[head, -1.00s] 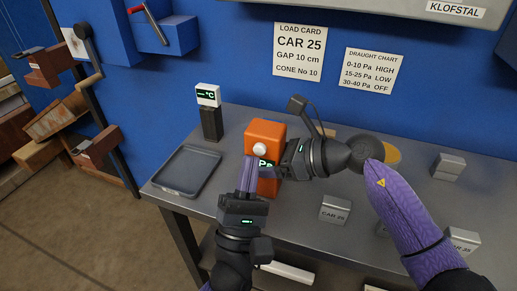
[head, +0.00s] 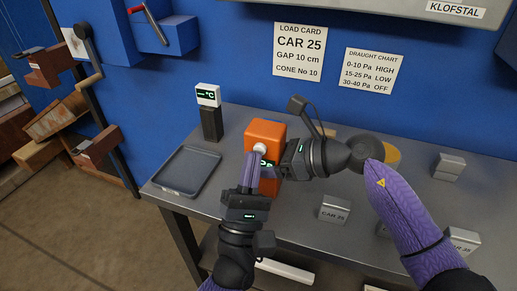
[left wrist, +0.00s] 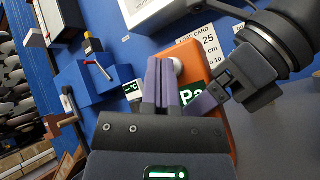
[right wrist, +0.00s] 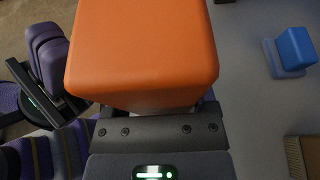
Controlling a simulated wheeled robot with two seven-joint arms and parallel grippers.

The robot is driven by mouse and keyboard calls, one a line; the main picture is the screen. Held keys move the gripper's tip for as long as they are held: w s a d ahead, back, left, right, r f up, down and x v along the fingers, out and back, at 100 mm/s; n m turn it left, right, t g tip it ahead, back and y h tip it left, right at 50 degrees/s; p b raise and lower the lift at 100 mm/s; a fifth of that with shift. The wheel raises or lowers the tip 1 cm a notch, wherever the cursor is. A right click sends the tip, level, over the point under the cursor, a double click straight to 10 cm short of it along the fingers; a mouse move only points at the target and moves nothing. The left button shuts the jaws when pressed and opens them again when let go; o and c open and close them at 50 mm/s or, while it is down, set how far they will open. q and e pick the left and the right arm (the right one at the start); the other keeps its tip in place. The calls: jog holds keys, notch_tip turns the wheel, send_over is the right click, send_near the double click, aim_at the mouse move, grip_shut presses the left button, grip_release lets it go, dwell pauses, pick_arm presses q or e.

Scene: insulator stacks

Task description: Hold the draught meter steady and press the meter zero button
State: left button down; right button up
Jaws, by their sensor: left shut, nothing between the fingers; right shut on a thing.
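The draught meter (head: 266,132) is an orange box standing upright on the bench, with a white round button (head: 260,148) and a green "Pa" display on its front. It also shows in the left wrist view (left wrist: 212,75) and fills the upper middle of the right wrist view (right wrist: 145,50). My right gripper (head: 275,171) is shut on the meter from the right side. My left gripper (head: 255,155) is shut and empty, its fingertips at the button's lower edge in the head view. In the left wrist view the button (left wrist: 178,65) shows beside the fingertips; I cannot tell if they touch.
A grey tray (head: 187,171) and a °C display on a dark stand (head: 210,122) are left of the meter. Grey blocks, one marked CAR 25 (head: 334,210), lie to the right. The load card (head: 299,52) and draught chart (head: 370,75) hang on the blue wall.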

pick_arm(q)
jog(key=shift+w+d, duration=0.15)
jog(key=shift+w, duration=0.3)
dwell(0.3)
jog(key=shift+s, duration=0.1)
jog(key=shift+s+a, duration=0.3)
jog(key=shift+s, duration=0.55)
jog(key=s, duration=0.1)
jog(key=s+a, duration=0.1)
jog(key=s, duration=0.2)
jog(key=shift+s+a, duration=0.25)
jog(key=shift+s, duration=0.1)
dwell(0.5)
pick_arm(e)
jog(key=o, duration=1.3)
